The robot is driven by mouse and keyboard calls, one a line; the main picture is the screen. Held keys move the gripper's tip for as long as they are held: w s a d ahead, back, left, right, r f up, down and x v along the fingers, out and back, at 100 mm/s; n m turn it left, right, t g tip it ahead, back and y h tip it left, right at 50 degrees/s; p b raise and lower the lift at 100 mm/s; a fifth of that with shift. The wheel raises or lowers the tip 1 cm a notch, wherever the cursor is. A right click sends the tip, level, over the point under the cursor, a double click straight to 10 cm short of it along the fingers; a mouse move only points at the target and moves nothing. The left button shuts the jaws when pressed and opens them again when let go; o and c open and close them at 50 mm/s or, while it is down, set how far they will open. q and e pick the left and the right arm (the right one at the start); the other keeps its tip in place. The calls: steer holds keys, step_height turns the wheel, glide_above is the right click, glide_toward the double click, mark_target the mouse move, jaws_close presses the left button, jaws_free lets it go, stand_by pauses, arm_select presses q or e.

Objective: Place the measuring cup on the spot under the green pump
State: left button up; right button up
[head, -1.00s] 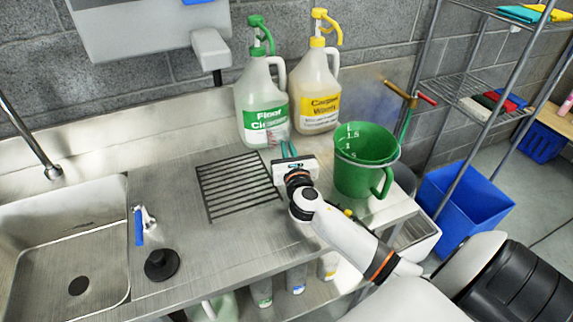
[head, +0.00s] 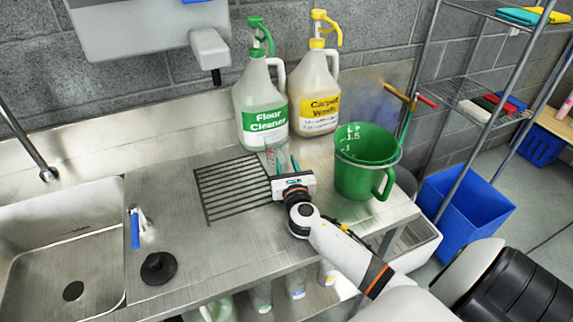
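A small clear measuring cup with red markings (head: 271,155) stands in front of the floor cleaner jug (head: 260,108), by the back right of the dark grate (head: 225,188). The jug has a green label and a green pump (head: 259,35). My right gripper (head: 287,160) is at the cup's right side, its two teal fingers pointing toward the back and apart. The cup's clear wall is hard to make out, so contact with the fingers is unclear. My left gripper is out of view.
A green graduated pitcher (head: 363,170) stands close to the right of my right gripper. A carpet wash jug with a yellow pump (head: 316,95) is behind. The sink (head: 60,265) and black stopper (head: 158,268) are at left.

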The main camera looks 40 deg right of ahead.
steer(key=shift+r, duration=0.2)
steer(key=shift+s+a+f, duration=0.1)
steer(key=shift+s+a, duration=0.05)
steer(key=shift+s, duration=0.15)
steer(key=v, duration=1.1)
steer(key=shift+s+a+b, duration=0.1)
steer(key=shift+s+b, duration=0.1)
steer(key=shift+b, duration=0.1)
